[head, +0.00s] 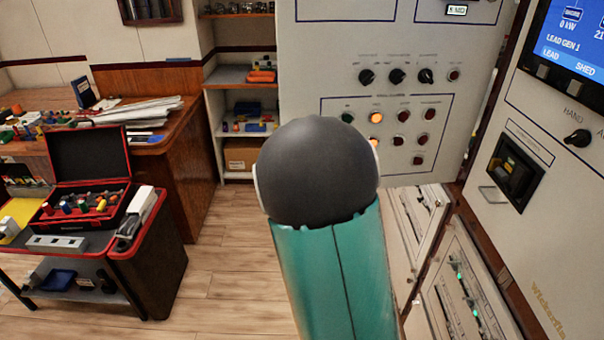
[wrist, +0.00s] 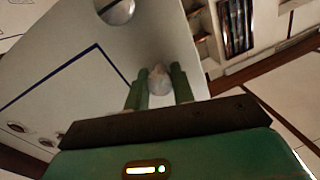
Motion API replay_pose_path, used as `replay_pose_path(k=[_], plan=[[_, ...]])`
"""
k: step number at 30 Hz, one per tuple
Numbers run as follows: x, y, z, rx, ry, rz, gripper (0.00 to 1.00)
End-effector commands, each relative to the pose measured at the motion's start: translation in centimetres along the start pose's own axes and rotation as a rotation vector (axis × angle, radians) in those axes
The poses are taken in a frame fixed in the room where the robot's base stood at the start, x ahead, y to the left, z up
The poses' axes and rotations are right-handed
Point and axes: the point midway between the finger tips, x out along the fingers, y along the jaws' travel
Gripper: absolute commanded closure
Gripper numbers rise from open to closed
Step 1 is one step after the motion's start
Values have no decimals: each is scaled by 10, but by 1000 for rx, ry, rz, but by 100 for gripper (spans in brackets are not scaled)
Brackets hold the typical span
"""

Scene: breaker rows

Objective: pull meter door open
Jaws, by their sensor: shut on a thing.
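The meter door is probably the large pale panel (head: 300,70) in the middle of the head view, with dark knobs, small lamps and a small display on it. It stands at an angle to the cabinet face on the right. In the wrist view the door's pale face (wrist: 75,50) carries a blue outline and a round silver part. My gripper (wrist: 159,80) has its two green fingers on either side of a pale rounded handle (wrist: 160,80) near the door's edge, shut on it. In the head view my arm hides the gripper and handle.
The cabinet at right has a blue screen (head: 570,45) and a black breaker (head: 515,170). Lower panels with green lights (head: 465,290) stand below. A cart with an open red-black toolbox (head: 90,165) stands at left. The wooden floor (head: 220,270) between is clear.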

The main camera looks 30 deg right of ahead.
Motion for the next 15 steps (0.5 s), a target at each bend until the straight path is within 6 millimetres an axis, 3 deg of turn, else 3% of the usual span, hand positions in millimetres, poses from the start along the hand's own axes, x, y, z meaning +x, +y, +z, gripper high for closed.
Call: replay_pose_path(k=[4, 5, 8, 15], plan=[[0, 0, -1, 1, 4, -1, 100], [0, 0, -1, 1, 4, -1, 73], [-1, 0, -1, 1, 3, -2, 54], [-2, 0, -1, 1, 2, -2, 53]])
